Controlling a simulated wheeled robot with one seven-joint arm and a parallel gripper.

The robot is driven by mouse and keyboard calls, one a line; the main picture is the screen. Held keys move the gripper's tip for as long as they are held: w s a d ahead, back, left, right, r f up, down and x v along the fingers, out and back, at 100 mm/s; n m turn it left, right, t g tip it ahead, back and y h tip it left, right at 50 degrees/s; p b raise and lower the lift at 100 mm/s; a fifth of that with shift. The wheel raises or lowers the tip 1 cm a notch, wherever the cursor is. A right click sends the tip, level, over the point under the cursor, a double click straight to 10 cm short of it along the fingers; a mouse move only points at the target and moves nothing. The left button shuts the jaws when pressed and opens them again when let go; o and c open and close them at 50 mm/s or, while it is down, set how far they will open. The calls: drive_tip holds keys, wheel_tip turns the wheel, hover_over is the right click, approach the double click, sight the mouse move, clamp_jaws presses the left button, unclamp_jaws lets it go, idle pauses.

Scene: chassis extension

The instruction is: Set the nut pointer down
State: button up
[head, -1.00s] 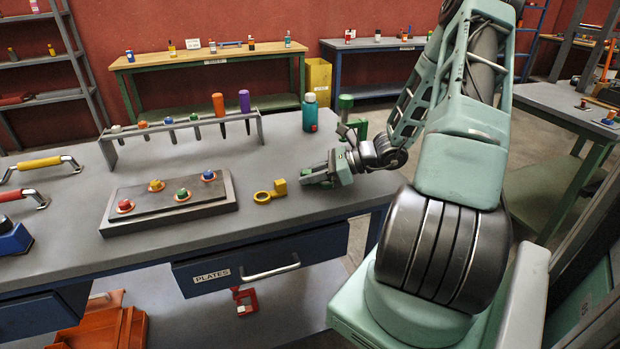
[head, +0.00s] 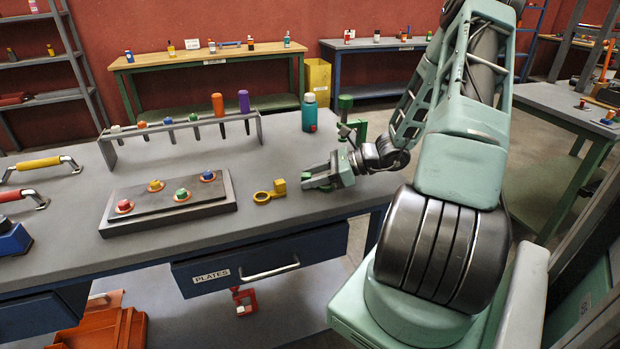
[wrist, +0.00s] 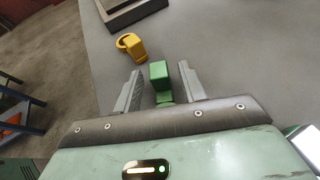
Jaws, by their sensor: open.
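A green block-ended piece (wrist: 159,72), which looks like the nut pointer, is between the two fingers of my gripper (wrist: 157,88) in the wrist view. The fingers are apart, with a gap visible on each side of it. Its lower part is hidden by my gripper's body. In the head view my gripper (head: 312,182) is low over the right part of the grey workbench (head: 250,228), and the green piece is mostly hidden there. A similar yellow piece with a ring and a block (head: 270,192) lies on the bench just left of my gripper; it also shows in the wrist view (wrist: 131,46).
A dark plate with several coloured nuts (head: 150,222) lies left of the yellow piece. A tool rack (head: 190,124) stands behind it. A teal bottle (head: 309,113) and a green clamp-like fixture (head: 346,120) stand behind my gripper. The bench's front edge is close.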

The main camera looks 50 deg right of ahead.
drive_tip(key=v, duration=1.1)
drive_tip(key=shift+s+d+r, duration=0.1)
drive_tip(key=w+a+n+g, duration=0.1)
drive_tip(key=a+n, duration=0.1)
drive_tip(key=a, duration=0.1)
drive_tip(key=w+a+r+n+g+y, duration=0.1)
drive_tip(key=w+a+n+g, duration=0.1)
drive_tip(key=a, duration=0.2)
drive_tip(key=w+a+n+g+y, duration=0.1)
drive_tip(key=a+n+g, duration=0.1)
drive_tip(key=a, duration=0.2)
drive_tip(key=shift+w+a+r, duration=0.2)
drive_tip(key=shift+w+r, duration=0.05)
drive_tip(key=shift+w, duration=0.15)
drive_tip(key=a+r+n+g+h, duration=0.1)
drive_tip(key=a+n+g, duration=0.5)
drive_tip(key=a+n, duration=0.5)
drive_tip(key=s+a+r+n+h, duration=0.1)
drive_tip(key=s+a+n+h, duration=0.1)
drive_tip(key=s+a+n, duration=0.2)
drive_tip(key=s+a+r+n+h, duration=0.1)
drive_tip(key=s+a+n+h, duration=0.2)
drive_tip(key=a+n, duration=0.6)
drive_tip(key=s+a+r+n+h, duration=0.1)
drive_tip(key=s+a+n+h, duration=0.2)
drive_tip(key=s+a+n, duration=0.3)
drive_tip(key=s+a, duration=0.1)
drive_tip(key=a, duration=0.3)
drive_tip(key=shift+a+r, duration=0.3)
drive_tip(key=shift+r, duration=0.1)
